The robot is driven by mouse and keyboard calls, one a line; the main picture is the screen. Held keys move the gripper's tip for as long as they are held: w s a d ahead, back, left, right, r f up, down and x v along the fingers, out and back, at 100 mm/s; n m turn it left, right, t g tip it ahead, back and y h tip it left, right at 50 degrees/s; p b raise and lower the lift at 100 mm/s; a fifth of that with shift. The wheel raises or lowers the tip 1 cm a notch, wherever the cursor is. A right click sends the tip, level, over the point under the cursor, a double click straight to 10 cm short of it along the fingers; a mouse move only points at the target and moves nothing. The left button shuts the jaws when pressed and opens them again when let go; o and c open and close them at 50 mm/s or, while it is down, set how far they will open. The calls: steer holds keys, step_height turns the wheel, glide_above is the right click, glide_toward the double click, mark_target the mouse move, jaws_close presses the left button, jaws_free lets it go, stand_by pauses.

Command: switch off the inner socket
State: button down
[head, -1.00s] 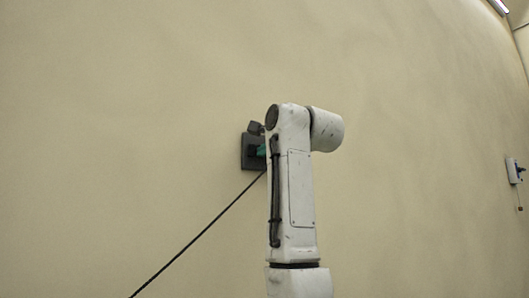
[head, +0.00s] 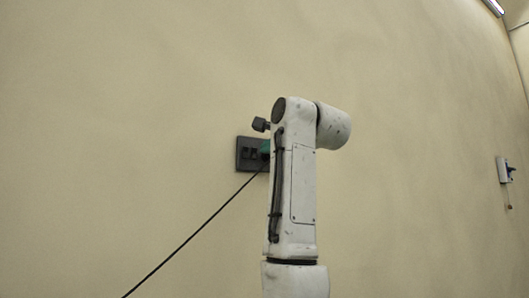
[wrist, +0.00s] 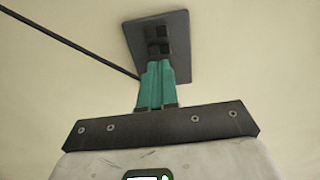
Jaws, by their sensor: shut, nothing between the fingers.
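A dark wall plate (head: 243,165) is on the wall left of my arm in the head view, its right part hidden. Two small black blocks show on it; the wrist view shows the plate (wrist: 180,60) with an upper block (wrist: 157,31) and a lower block (wrist: 158,50). I cannot tell which is a switch or how each is set. My gripper (wrist: 158,66) has teal fingers, shut and empty, with tips just below the lower block in the wrist view. Its teal also shows at the plate's right in the head view (head: 264,149). Contact is unclear.
A black cord (head: 195,233) runs from near the plate down to the lower left; it crosses the upper left of the wrist view (wrist: 70,43). A white wall fixture with a blue part (head: 506,170) is at far right. The wall around is bare.

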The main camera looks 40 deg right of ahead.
steer(key=b+v, duration=0.2)
steer(key=v, duration=0.6)
steer(key=shift+s+r+b, duration=0.15)
steer(key=shift+r+b, duration=0.15)
steer(key=shift+b, duration=0.1)
